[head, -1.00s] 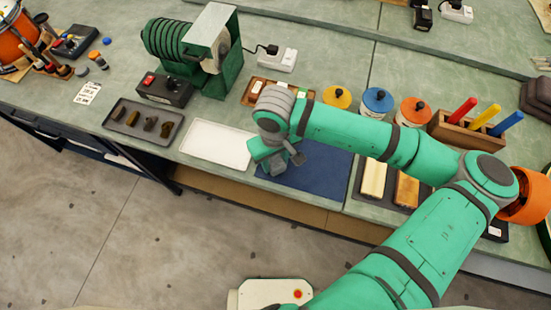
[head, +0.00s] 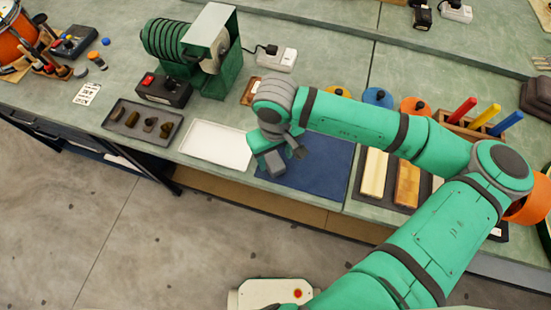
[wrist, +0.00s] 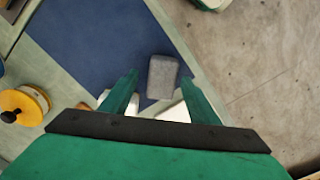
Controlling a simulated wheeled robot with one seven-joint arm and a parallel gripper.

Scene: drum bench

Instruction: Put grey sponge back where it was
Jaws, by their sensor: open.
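The grey sponge (wrist: 163,77) is a small rounded block. In the wrist view it lies between my open fingertips (wrist: 159,84), with a gap on each side, over the blue mat (wrist: 85,45). In the head view a grey block, apparently the sponge (head: 274,163), shows at my gripper (head: 277,157), near the left edge of the blue mat (head: 318,172). I cannot tell whether it touches the mat.
A white tray (head: 214,145) lies left of the mat, and a dark tray (head: 142,125) of small pieces is farther left. Right of the mat is a dark tray holding two long blocks (head: 390,178). Lidded jars (head: 377,97) stand behind my arm.

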